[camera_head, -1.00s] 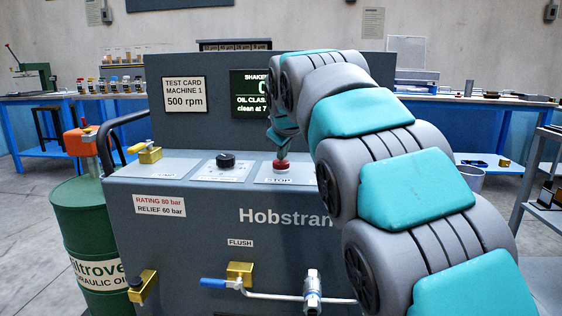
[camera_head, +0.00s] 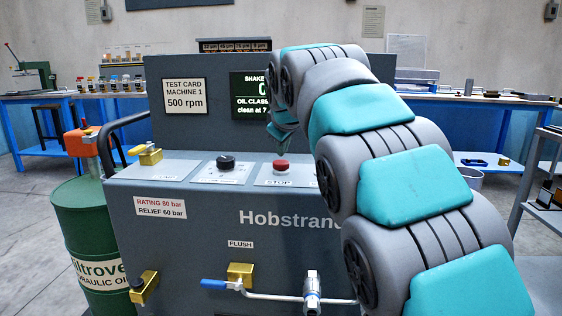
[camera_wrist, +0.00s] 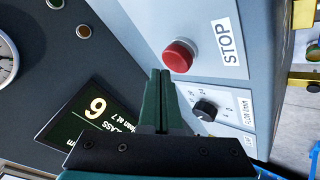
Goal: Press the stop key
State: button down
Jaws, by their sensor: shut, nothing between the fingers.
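The stop key is a red round button (camera_head: 282,165) on a pale plate marked STOP, on the sloping top of the grey Hobstrand machine. In the wrist view the red button (camera_wrist: 179,56) stands raised on a light collar, beside the STOP label (camera_wrist: 228,41). My gripper (camera_wrist: 161,72) is shut and empty, its dark green fingers together.
A black knob (camera_head: 226,162) sits left of the button, and a brass lever valve (camera_head: 146,154) farther left. The upright panel with a dark screen (camera_head: 250,95) stands close behind. A green drum (camera_head: 90,228) stands at the machine's left side.

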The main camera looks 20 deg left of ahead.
aim_at(283, 164)
jog(key=shift+r, duration=0.15)
jog(key=shift+r+p, duration=1.8)
jog(key=shift+r, duration=0.65)
